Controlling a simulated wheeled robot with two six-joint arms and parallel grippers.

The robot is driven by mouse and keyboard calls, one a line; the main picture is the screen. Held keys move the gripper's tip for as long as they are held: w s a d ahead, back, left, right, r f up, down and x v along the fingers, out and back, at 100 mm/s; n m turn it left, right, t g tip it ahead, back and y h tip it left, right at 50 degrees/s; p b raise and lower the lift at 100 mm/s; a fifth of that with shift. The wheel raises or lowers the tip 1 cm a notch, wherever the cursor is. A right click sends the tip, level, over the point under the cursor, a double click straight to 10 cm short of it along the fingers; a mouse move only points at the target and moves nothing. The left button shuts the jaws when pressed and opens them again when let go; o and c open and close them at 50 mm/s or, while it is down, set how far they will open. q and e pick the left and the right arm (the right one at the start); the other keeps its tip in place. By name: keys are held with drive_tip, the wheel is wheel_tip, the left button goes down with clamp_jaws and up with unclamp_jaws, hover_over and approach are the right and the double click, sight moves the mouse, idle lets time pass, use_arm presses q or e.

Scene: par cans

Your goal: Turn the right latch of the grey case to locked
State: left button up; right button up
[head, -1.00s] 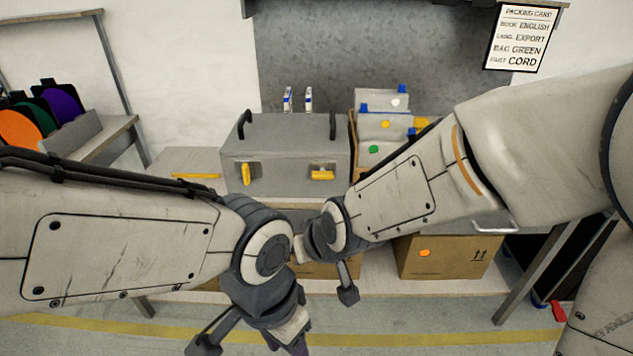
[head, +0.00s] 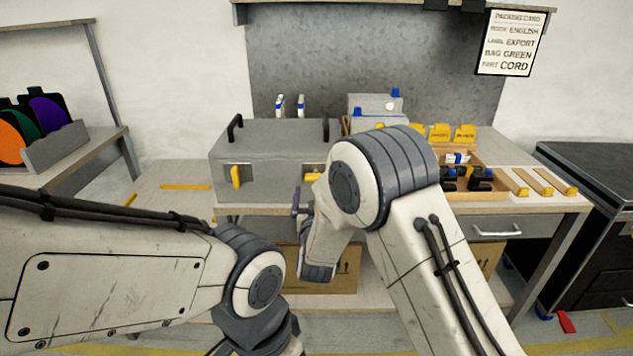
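The grey case (head: 270,150) stands shut on the bench, with two dark handles on top. Its left latch (head: 236,176) is yellow and upright. Its right latch (head: 312,177) is yellow and lies level; my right arm hides its right part. My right gripper (head: 298,202) is in front of the case, just below and left of the right latch. Only a dark piece of it shows beside my wrist, so its opening and any contact are hidden. My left arm reaches in low on the left, and its gripper is largely cut off by the bottom edge.
Two small white-and-blue boxes (head: 290,106) stand behind the case. Grey bins (head: 375,104) are to its right, partly behind my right arm. A wooden tray (head: 487,196) with dark items lies farther right. A cardboard box (head: 335,280) is under the bench.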

sight(316, 180)
drive_tip(key=w, duration=0.6)
drive_tip(key=shift+w, duration=0.25)
drive_tip(key=c, duration=1.2)
drive_tip(key=shift+f+m+b, duration=0.15)
drive_tip(key=shift+m+b, duration=0.55)
drive_tip(key=shift+b, duration=0.05)
drive_tip(key=shift+m+b, duration=8.3)
drive_tip(key=shift+b, duration=1.6)
